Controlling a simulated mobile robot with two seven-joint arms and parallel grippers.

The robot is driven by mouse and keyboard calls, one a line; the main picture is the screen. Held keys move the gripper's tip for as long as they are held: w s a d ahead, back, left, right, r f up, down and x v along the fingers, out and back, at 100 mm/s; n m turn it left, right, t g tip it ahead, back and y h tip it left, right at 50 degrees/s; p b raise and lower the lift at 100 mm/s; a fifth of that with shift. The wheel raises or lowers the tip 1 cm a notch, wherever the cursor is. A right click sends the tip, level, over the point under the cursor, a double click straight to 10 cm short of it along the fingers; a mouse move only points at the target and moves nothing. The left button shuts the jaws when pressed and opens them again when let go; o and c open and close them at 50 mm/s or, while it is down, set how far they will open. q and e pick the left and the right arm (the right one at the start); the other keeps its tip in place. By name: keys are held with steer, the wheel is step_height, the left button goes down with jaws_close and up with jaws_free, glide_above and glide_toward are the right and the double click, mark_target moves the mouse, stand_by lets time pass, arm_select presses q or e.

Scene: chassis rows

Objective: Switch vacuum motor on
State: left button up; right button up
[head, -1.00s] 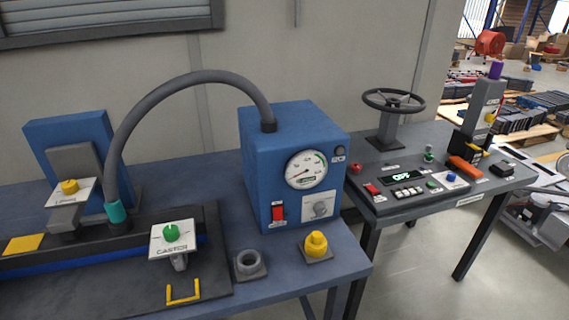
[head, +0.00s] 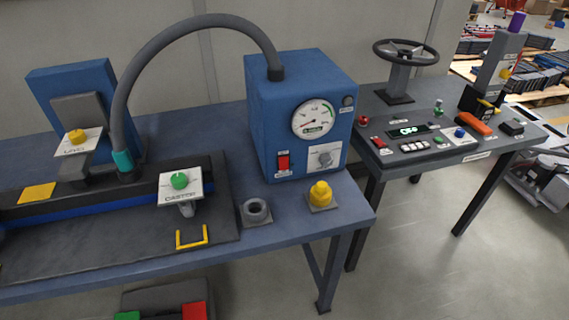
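The blue vacuum unit (head: 275,110) stands on the blue table. Its front has a round gauge (head: 314,118) with the needle at the lower left. A red rocker switch (head: 283,162) sits at the lower left of that front; its exact position is too small to tell. A knob on a light plate (head: 324,158) is to its right, and a small dark round part (head: 348,101) is at the upper right. A grey hose (head: 190,24) arches from the unit's top to a teal fitting (head: 123,161) at the left. Neither of my grippers is in view.
A second table holds a control panel (head: 418,137) and handwheel (head: 405,51). Floor in front is clear at the right.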

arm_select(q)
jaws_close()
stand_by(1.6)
